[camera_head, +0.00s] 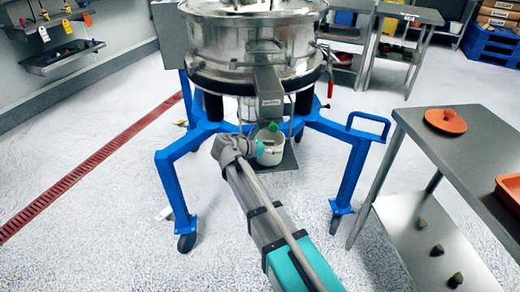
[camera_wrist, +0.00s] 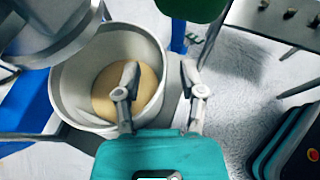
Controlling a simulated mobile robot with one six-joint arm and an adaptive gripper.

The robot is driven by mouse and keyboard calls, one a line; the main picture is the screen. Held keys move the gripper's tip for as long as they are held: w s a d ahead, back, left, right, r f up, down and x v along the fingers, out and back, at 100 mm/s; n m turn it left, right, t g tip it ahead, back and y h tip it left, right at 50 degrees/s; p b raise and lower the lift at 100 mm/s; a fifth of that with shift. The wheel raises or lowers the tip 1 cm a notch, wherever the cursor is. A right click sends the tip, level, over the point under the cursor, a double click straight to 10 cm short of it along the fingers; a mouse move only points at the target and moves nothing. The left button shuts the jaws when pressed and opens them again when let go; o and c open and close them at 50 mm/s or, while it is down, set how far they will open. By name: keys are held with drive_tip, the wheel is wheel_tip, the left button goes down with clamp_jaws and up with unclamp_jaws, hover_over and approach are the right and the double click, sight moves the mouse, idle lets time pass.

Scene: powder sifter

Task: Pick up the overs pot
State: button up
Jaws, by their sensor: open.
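The overs pot (camera_head: 273,157) is a white round pot low under the sifter's spout (camera_head: 268,92). In the wrist view the pot (camera_wrist: 78,82) is seen from above with tan powder (camera_wrist: 107,95) inside. My gripper (camera_wrist: 160,70) is open at the pot's right wall. One finger is over the inside of the pot and the other is outside it, so the wall lies between them. I cannot tell if either finger touches it. My gripper hides part of the pot in the head view.
The steel sifter (camera_head: 255,45) stands on a blue wheeled frame (camera_head: 177,165) around the pot. The spout (camera_wrist: 50,30) overhangs the pot's left side. A steel table (camera_head: 465,145) with an orange dish (camera_head: 445,121) stands at right. The floor at left is clear.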

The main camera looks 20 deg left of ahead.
idle(0.3)
clamp_jaws()
idle(0.3)
